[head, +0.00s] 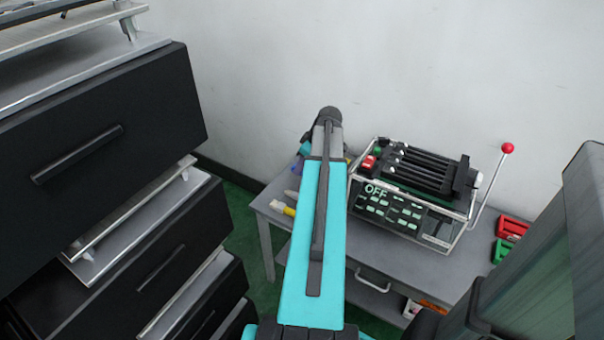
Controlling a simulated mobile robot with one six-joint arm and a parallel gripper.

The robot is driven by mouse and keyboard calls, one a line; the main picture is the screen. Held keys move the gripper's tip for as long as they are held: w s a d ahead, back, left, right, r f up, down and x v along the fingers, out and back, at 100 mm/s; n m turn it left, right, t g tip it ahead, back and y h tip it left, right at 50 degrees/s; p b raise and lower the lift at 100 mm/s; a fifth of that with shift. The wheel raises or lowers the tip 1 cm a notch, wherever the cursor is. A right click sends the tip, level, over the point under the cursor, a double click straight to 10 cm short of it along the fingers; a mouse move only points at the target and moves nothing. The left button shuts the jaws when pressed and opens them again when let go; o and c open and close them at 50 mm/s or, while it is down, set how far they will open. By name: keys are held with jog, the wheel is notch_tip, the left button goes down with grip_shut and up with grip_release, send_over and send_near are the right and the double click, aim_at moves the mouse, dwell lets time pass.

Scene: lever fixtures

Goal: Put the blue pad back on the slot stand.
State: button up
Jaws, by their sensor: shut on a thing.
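My arm, with a turquoise link, reaches away over the table, and its grey and dark far end is in front of the table's left part. My gripper is hidden behind this arm, so its jaws and anything in them do not show. A small bluish piece (299,166) peeks out left of the arm's far end. I cannot tell whether it is the blue pad or whether it is held. I cannot make out a slot stand for certain.
A grey table (405,269) stands against the wall. On it are a machine (405,205) reading OFF, a red-knobbed lever (491,190), and red (511,228) and green (500,251) items. A yellow-ended item (289,210) lies left. Black drawers (90,150) fill the left side.

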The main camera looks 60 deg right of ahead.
jog(key=shift+f, duration=1.85)
jog(key=shift+f, duration=0.15)
jog(key=o, duration=1)
jog(key=shift+p+v, duration=0.3)
jog(key=shift+v, duration=5.85)
jog(key=shift+w, duration=0.1)
